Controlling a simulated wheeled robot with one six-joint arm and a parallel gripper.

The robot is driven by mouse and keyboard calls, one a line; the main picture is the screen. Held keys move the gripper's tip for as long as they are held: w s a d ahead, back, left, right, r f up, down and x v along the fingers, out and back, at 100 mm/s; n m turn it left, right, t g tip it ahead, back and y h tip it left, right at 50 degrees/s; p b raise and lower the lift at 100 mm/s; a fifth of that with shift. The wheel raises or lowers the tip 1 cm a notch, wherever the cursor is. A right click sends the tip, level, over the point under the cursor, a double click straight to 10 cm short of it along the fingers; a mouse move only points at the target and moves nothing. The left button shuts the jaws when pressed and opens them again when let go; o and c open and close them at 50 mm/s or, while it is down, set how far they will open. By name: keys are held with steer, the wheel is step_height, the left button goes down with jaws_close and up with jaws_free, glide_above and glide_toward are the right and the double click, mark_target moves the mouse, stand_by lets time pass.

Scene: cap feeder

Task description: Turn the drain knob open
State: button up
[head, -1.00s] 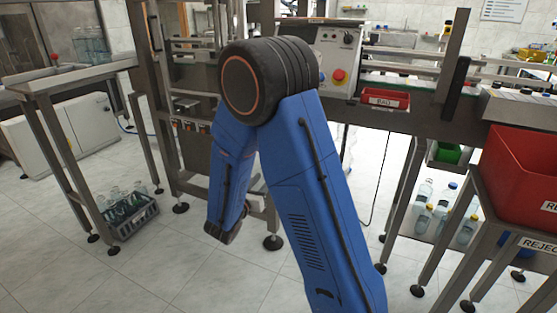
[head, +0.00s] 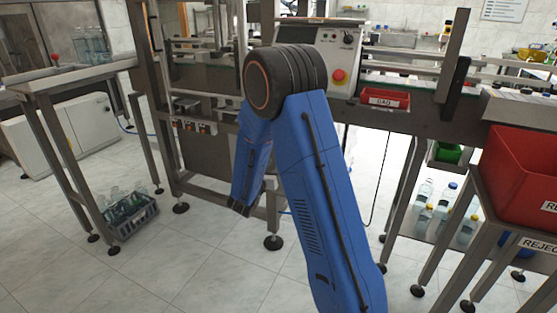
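I cannot make out for sure which part is the drain knob. A small red knob (head: 54,58) stands at the left trough. A row of small fittings (head: 192,126) runs along a crossbar of the steel machine frame, left of my arm. My blue arm rises in the middle and bends down at its dark elbow. The dark end of my arm, where my gripper (head: 240,207) is, hangs low in front of the machine frame, apart from both. It is too small and dark to show its fingers' opening.
A control panel (head: 325,55) with a red button (head: 338,75) is behind my elbow. A crate of bottles (head: 130,215) sits on the floor at left. A red bin (head: 518,175) on a stand is at right. The tiled floor at lower left is clear.

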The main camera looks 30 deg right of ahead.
steer(key=shift+x, duration=2.4)
steer(key=shift+c, duration=0.7)
jaws_close()
